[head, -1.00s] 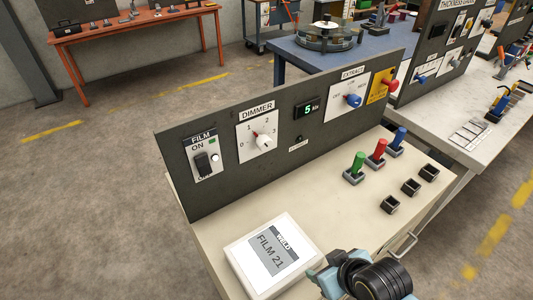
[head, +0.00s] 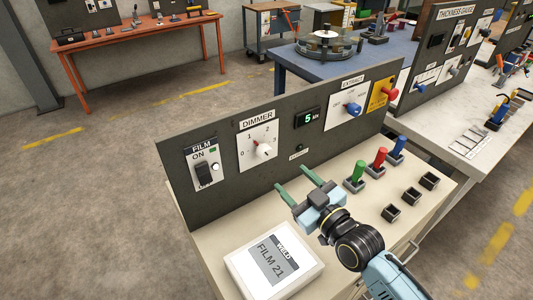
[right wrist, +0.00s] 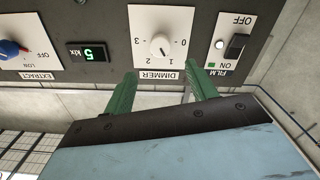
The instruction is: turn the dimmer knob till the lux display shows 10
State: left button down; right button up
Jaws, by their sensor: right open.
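The white dimmer knob (head: 264,151) sits on a white dial plate marked 0 to 3 on the dark upright panel. It also shows, upside down, in the right wrist view (right wrist: 160,46). The lux display (head: 308,118) right of the dial reads 5 in green, and the right wrist view also shows this display (right wrist: 88,53). My right gripper (head: 292,177) is open and empty, its green fingers pointing at the panel below and to the right of the dial. In the right wrist view the fingers (right wrist: 160,80) stand apart, short of the knob. My left gripper is out of view.
The film switch (head: 204,172) is left of the dial; the blue extract knob (head: 352,109) and a red knob (head: 389,94) are to the right. Green (head: 357,172), red (head: 378,158) and blue (head: 398,147) handles stand on the bench. A white weld film box (head: 308,267) lies in front.

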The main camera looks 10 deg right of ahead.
aim_at(268, 155)
jog(key=x, duration=1.2)
jog(key=shift+c, duration=0.4)
jog(key=c, duration=0.9)
